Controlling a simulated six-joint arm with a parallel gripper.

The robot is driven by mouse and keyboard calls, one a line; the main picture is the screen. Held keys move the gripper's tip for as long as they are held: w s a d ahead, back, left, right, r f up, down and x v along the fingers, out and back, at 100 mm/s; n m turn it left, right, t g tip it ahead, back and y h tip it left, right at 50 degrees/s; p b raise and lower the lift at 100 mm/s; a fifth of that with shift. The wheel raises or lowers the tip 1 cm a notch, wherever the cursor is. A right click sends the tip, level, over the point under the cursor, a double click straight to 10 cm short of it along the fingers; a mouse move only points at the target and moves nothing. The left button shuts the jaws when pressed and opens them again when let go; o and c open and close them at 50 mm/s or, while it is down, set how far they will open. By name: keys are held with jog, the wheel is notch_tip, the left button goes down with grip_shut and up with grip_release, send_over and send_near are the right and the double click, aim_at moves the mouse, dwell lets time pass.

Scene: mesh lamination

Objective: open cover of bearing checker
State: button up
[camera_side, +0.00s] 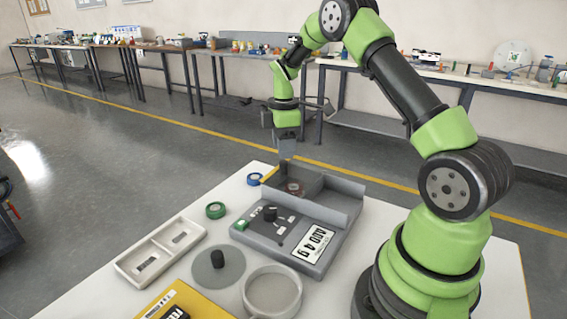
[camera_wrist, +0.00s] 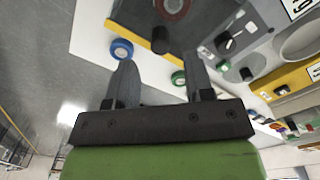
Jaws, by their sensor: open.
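The bearing checker (camera_side: 270,233) is a grey box with a label, a black knob and a green button, on the white table. Its smoky see-through cover (camera_side: 308,182) is down over the rear part, with a reddish ring-shaped part visible beneath. The cover also shows at the top of the wrist view (camera_wrist: 205,15), with a dark stub (camera_wrist: 160,40) at its edge. My gripper (camera_side: 286,165) points down at the cover's far left edge; contact cannot be told. In the wrist view my gripper (camera_wrist: 160,75) has its two fingers apart, with nothing between them.
A blue tape roll (camera_side: 254,179) and a green tape roll (camera_side: 215,210) lie left of the checker. A two-compartment tray (camera_side: 130,268), a grey disc with a black knob (camera_side: 207,270), a round dish (camera_side: 272,313) and a yellow device (camera_side: 190,296) stand in front.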

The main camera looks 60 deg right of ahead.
aim_at(284, 161)
notch_tip(284, 161, down, 5)
jog(key=shift+f, duration=0.1)
dwell(0.3)
